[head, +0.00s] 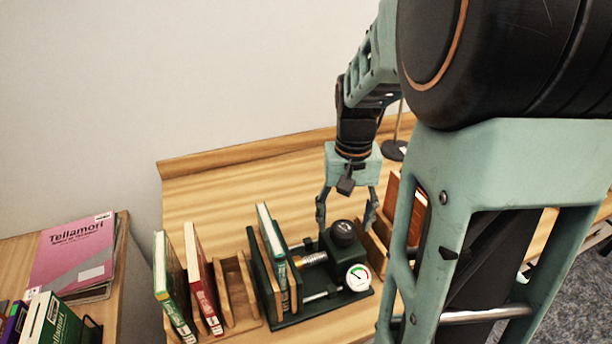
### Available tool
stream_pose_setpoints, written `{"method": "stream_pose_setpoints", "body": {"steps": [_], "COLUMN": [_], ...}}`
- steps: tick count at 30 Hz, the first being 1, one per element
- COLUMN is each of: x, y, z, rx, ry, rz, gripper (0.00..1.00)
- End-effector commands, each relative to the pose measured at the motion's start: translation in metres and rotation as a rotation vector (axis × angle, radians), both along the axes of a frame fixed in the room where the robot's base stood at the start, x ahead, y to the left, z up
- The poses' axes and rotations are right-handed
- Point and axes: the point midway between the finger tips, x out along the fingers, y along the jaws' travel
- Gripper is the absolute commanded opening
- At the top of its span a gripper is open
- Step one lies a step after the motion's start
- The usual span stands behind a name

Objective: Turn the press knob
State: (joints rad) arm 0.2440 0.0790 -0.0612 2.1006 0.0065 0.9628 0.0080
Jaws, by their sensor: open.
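The press (298,312) is a dark green device on the wooden table, with a teal book (272,243) standing between its upright plates. The press knob (343,232) is a round black knob on top of the press's dark block. A white dial gauge (358,277) with a coloured scale sits in front of the knob. My gripper (347,210) points downward with its fingers spread, one on each side above the knob. It is open and holds nothing. I cannot tell whether the fingers touch the knob or block.
A wooden rack (238,290) with a green book (172,290) and a red book (202,280) stands left of the press. An orange-brown book (392,198) stands close on the right. A raised wooden edge (240,152) runs along the back; the table's back left is clear.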

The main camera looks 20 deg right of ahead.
Motion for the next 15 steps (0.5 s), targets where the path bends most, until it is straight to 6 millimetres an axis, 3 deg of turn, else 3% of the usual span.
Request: {"method": "stream_pose_setpoints", "body": {"steps": [4, 13, 15], "x": [-0.0001, -0.0001, 0.0000], "y": [-0.0001, -0.0001, -0.0001], "z": [-0.0110, -0.0127, -0.0126], "rx": [0.000, 0.000, 0.000], "ry": [0.000, 0.000, 0.000], "rz": [0.000, 0.000, 0.000], "gripper": [0.58, 0.58, 0.50]}}
